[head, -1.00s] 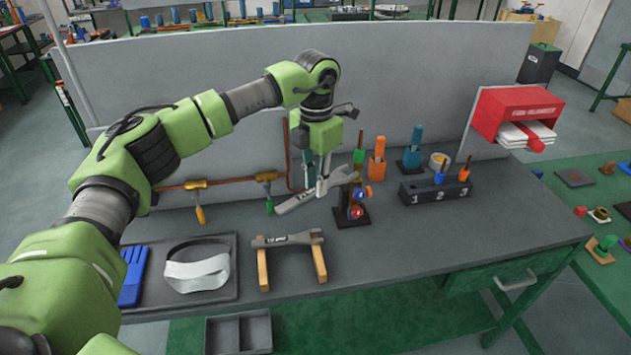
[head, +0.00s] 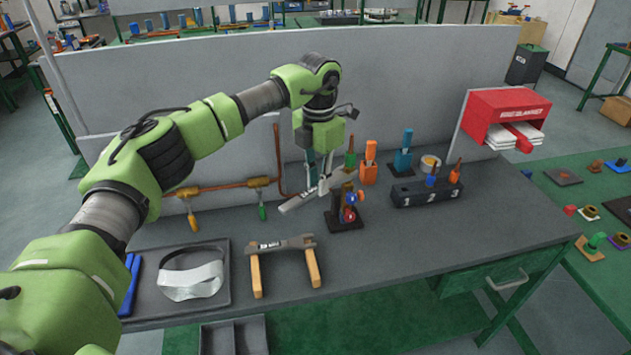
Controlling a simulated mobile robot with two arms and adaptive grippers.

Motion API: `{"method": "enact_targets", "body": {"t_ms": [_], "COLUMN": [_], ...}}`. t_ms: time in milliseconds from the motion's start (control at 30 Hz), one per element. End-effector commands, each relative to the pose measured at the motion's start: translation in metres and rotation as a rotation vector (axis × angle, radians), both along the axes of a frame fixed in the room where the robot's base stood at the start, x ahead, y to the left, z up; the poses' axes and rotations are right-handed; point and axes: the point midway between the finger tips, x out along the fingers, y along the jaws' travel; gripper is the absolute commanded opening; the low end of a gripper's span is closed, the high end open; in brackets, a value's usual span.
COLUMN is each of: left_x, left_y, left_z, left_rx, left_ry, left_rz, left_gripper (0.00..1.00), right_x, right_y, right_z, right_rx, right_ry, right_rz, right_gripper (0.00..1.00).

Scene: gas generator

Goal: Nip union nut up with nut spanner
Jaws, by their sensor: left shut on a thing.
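My left gripper (head: 318,176) points down over the back middle of the bench and is shut on a grey spanner (head: 298,201). The spanner lies roughly level, one end toward the lower left and its jaw end at the dark fitting stand. The stand (head: 346,222) carries a brassy fitting at its top and red and blue round parts lower down. The union nut is too small and partly covered to make out, so I cannot tell whether the jaw is around it. A second grey spanner (head: 283,245) rests across two wooden supports. My right gripper is not in view.
A dark numbered block (head: 425,192) holds tools at right, with orange and blue holders behind. The front right bench is clear.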

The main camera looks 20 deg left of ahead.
Motion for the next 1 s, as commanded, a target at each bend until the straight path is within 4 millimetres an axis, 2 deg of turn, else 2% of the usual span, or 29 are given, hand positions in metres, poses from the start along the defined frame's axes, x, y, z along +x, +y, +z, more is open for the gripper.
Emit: {"method": "enact_targets", "body": {"t_ms": [467, 1000], "left_x": [0.002, 0.010], "left_y": [0.000, 0.013], "left_z": [0.001, 0.001], "left_rx": [0.000, 0.000], "left_ry": [-0.001, 0.000], "left_rz": [-0.003, -0.149], "left_gripper": [0.00, 0.00], "right_x": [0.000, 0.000], "right_y": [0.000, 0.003], "right_z": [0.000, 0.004], "right_rx": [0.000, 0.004], "right_ry": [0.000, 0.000], "right_rz": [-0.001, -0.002], "right_gripper": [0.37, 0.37]}}
